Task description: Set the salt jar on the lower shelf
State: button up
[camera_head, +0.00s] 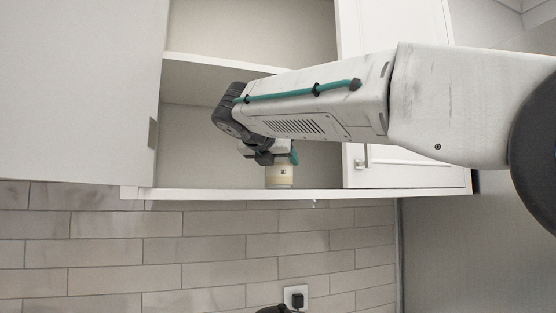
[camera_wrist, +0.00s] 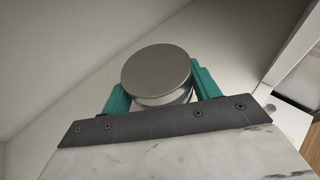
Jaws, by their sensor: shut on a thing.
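The salt jar (camera_head: 279,177) is a small cream jar with a dark mark on its side. It is upright at the lower shelf (camera_head: 215,194) of the open wall cabinet, near the front edge. I cannot tell whether its base touches the shelf. In the wrist view its round grey metal lid (camera_wrist: 157,69) sits between the teal fingers. My gripper (camera_head: 280,157) is shut on the jar from above; the wrist view also shows my gripper (camera_wrist: 162,92). The jar's lower body is hidden in the wrist view.
An upper shelf (camera_head: 215,62) runs above my wrist. The open cabinet door (camera_head: 80,90) is at the left and a closed white door (camera_head: 400,170) at the right. The lower shelf left of the jar is clear. A wall socket with a plug (camera_head: 296,297) is below.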

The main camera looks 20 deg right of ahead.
jog(key=shift+f, duration=0.1)
jog(key=o, duration=1.2)
jog(key=shift+f, duration=0.1)
jog(key=shift+r, duration=0.25)
jog(key=v, duration=1.2)
